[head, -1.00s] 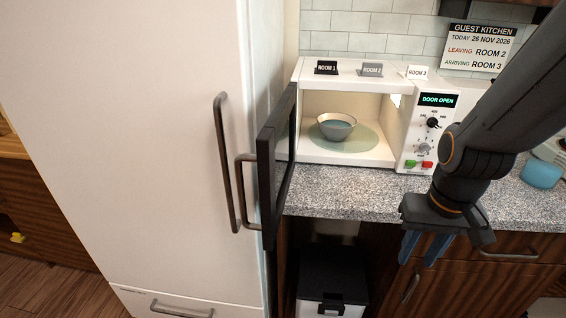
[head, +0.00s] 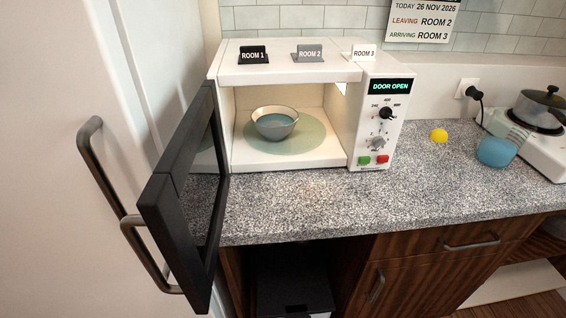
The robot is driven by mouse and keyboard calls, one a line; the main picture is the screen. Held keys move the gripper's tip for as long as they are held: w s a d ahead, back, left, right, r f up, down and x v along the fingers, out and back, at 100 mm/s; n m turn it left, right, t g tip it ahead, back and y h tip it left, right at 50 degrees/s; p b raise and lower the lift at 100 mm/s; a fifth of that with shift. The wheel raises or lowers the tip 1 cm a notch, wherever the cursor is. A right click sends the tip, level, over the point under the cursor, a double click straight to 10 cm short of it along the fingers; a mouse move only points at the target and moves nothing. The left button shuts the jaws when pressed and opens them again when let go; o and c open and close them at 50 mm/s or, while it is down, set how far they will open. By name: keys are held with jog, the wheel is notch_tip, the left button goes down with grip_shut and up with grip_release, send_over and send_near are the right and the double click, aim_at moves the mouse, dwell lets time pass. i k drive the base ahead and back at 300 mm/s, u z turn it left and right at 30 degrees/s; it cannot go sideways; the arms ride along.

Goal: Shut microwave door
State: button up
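The white microwave (head: 291,75) stands on the speckled counter, and its display (head: 390,87) reads DOOR OPEN. Its black door (head: 185,200) is swung wide open to the left, jutting past the counter's front edge close to the fridge. A bowl (head: 274,122) with bluish contents sits upright on the round glass plate (head: 310,138) inside. A red button and a green button show low on the control panel. My gripper is out of view.
The white fridge (head: 60,200) with dark handles (head: 97,165) stands at left beside the door. Name cards (head: 308,54) stand on the microwave. The counter front is clear.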

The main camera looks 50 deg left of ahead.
aim_at(192, 170)
jog(key=z, duration=0.85)
jog(key=k, duration=1.25)
jog(key=u, duration=3.85)
